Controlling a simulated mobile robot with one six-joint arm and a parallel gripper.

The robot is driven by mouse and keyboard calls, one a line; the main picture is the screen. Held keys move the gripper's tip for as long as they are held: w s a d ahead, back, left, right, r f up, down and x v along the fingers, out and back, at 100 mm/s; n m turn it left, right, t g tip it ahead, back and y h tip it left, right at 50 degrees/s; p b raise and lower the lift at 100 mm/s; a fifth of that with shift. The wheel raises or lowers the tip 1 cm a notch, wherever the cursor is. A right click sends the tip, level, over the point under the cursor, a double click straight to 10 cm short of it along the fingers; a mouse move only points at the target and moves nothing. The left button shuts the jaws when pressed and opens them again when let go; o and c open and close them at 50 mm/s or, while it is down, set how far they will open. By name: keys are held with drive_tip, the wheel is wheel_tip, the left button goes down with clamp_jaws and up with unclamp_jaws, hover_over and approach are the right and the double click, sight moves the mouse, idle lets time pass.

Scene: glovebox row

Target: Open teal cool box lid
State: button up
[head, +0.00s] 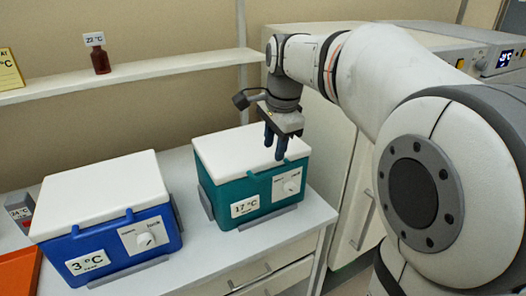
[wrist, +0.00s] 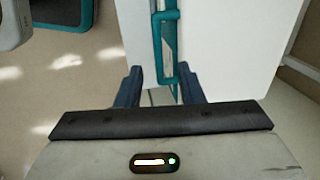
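The teal cool box (head: 235,195) stands on the white bench with its white lid (head: 235,150) down. A white label reading 17 °C (head: 244,206) and a white plate with a knob (head: 290,184) are on its front. My gripper (head: 275,148) points down at the lid's front edge, right of its middle. In the wrist view my gripper (wrist: 158,85) has its two dark blue fingers apart, with a teal handle loop (wrist: 168,55) showing between and beyond them. I cannot tell whether the fingers touch it. Pale panels lie beside the loop.
A blue cool box (head: 105,225) labelled 3 °C, its white lid down, stands to the left. A shelf (head: 140,75) behind holds a brown bottle (head: 101,60). An orange tray (head: 18,272) is at far left. A narrow strip of bench separates the boxes.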

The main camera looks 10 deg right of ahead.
sight(271, 172)
drive_tip(key=f, duration=0.2)
drive_tip(key=w+f, duration=0.1)
drive_tip(key=f, duration=0.4)
drive_tip(key=shift+w+a+f, duration=0.15)
drive_tip(key=shift+w+a, duration=0.05)
drive_tip(key=shift+w, duration=0.05)
drive_tip(key=shift+c, duration=0.2)
drive_tip(key=c, duration=0.3)
clamp_jaws()
